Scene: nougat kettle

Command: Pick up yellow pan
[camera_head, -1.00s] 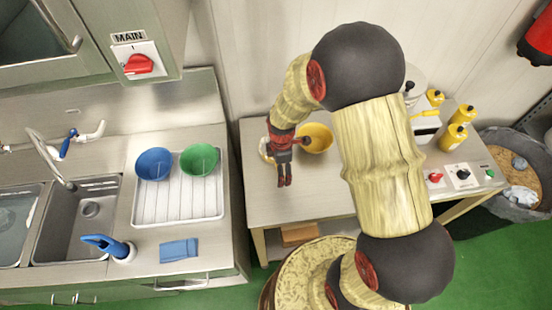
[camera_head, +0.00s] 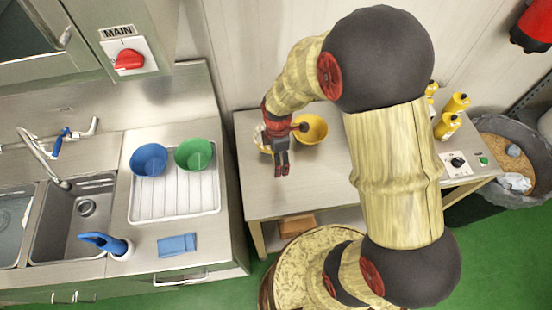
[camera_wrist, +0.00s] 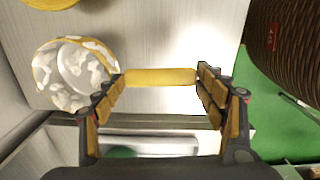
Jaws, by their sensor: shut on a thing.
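My gripper (camera_head: 281,170) is low over the left part of the steel worktable, fingers pointing down. In the wrist view, a yellow bar (camera_wrist: 160,77), which looks like the yellow pan's handle, spans the gap between my fingertips (camera_wrist: 161,82); my gripper is shut on it. A round pan with a yellow rim and patchy white inside (camera_wrist: 75,75) sits just left of the bar. In the head view the pan (camera_head: 262,140) is mostly hidden behind my gripper. I cannot tell whether it is off the table.
A yellow bowl (camera_head: 312,130) stands right beside my gripper on the worktable (camera_head: 290,203). Yellow bottles (camera_head: 447,126) stand at its right end. Left, across a gap, a drying tray (camera_head: 175,203) holds a blue bowl (camera_head: 148,159) and a green bowl (camera_head: 194,154).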

